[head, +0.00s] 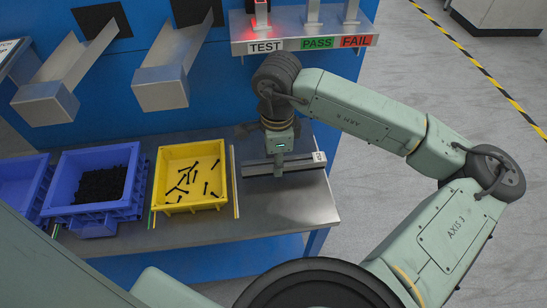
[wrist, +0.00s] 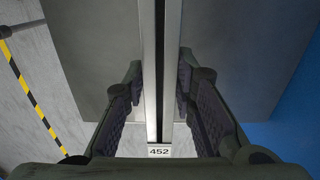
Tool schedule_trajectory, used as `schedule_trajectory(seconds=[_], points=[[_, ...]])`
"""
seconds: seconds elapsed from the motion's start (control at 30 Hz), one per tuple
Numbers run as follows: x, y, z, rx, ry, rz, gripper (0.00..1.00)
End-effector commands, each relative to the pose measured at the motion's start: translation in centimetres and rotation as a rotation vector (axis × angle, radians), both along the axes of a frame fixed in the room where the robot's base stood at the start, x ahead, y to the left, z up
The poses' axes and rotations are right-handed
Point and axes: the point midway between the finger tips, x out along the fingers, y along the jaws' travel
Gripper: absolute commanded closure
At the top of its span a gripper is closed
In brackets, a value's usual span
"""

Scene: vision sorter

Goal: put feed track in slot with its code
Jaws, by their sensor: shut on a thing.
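The feed track (head: 255,171) is a long, straight metal rail with a dark groove. It lies level, low over the right end of the steel table. A white code label (head: 319,157) is at its right end, and in the wrist view this label (wrist: 159,152) reads 452. My gripper (head: 279,165) points down and is shut on the track near its middle. I cannot tell whether the track touches the table. No slot with a matching code can be made out.
A yellow bin (head: 191,205) with dark screws and a blue bin (head: 97,214) with black parts stand left on the table (head: 270,215). Two metal chutes (head: 160,88) jut from the blue machine. A shelf labelled TEST, PASS, FAIL (head: 303,44) is behind my gripper; TEST glows red.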

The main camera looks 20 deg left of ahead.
Motion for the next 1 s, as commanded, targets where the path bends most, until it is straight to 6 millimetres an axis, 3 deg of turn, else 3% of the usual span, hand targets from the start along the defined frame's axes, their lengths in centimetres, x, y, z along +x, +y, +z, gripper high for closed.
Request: schedule_trajectory(seconds=[0.2, 0.5, 0.93, 0.97, 1.0], points=[[1.0, 1.4, -0.2, 0.001, 0.001, 0.0, 1.0], [1.0, 1.3, -3.4, 0.0, 0.0, -0.001, 1.0], [1.1, 1.3, -4.0, 0.0, -0.002, 0.0, 1.0], [1.1, 1.3, -4.0, 0.0, -0.001, 0.0, 0.75], [1.0, 1.3, -3.9, -0.001, -0.001, 0.0, 0.72]])
